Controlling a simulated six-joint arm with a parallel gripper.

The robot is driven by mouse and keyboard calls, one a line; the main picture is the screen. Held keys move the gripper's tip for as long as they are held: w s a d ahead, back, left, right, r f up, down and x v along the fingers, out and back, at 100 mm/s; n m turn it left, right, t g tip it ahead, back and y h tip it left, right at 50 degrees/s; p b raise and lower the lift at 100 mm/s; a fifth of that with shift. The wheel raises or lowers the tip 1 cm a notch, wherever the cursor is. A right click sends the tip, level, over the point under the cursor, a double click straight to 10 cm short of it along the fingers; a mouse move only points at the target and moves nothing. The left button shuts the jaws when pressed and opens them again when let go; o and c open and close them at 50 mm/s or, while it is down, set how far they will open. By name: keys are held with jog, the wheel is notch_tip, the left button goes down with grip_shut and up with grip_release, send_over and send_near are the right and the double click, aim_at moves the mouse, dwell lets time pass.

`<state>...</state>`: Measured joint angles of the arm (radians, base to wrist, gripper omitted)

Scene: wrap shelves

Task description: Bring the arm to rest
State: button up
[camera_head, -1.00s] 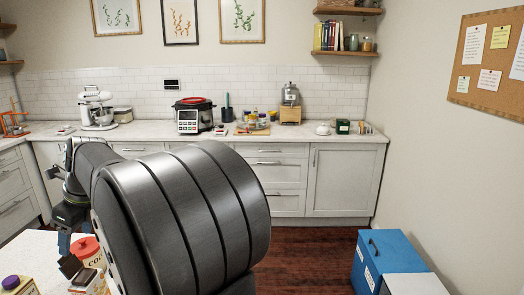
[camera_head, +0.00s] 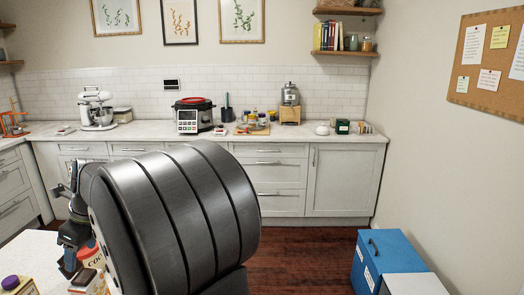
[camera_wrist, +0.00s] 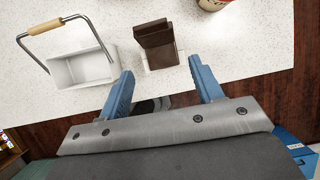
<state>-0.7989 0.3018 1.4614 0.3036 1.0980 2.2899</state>
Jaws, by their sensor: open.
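My gripper (camera_wrist: 160,85) is open in the wrist view, its two blue fingers spread apart with nothing between them. It points toward the edge of a white speckled counter (camera_wrist: 240,45). A dark brown block-like object (camera_wrist: 156,42) stands on the counter just beyond the fingers, apart from them. In the head view my large dark arm link fills the lower middle.
A white basket with a wooden handle (camera_wrist: 82,66) stands left of the brown object. In the head view, a red-lidded container (camera_head: 90,252) and a purple-capped carton (camera_head: 18,286) stand at lower left. A blue box (camera_head: 392,255) is at lower right. Dark wood floor lies between.

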notch_tip(320, 180, up, 6)
jog(key=f, duration=0.1)
notch_tip(320, 180, down, 7)
jog(key=shift+r, duration=0.2)
jog(key=a, duration=0.6)
jog(key=shift+f, duration=0.3)
jog(key=shift+r, duration=0.1)
jog(key=shift+c, duration=0.2)
jog(key=v, duration=1.9)
jog(key=x, duration=1.7)
jog(key=shift+d+f, duration=0.15)
jog(key=shift+f, duration=0.15)
